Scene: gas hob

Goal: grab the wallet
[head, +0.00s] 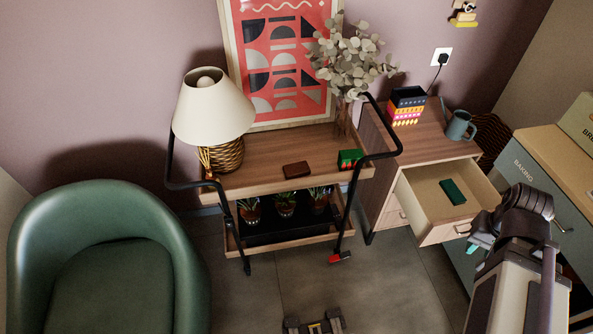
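Two small flat objects look like they could be a wallet, and I cannot tell for sure which is one. A dark brown one (297,170) lies on the top shelf of the wooden cart (268,152). A dark green one (452,192) lies inside the open drawer (428,193) of the wooden cabinet. My gripper (474,246) is at the right, just beside the drawer's front right corner, apart from both objects. It is mostly hidden by my arm, and I cannot see whether its fingers are open.
The cart also holds a lamp (214,105), a green-and-red box (350,159) and a leafy plant (350,65), with black handles at both ends. A mug (460,126) and stacked boxes (407,106) stand on the cabinet. A green armchair (105,265) fills the lower left.

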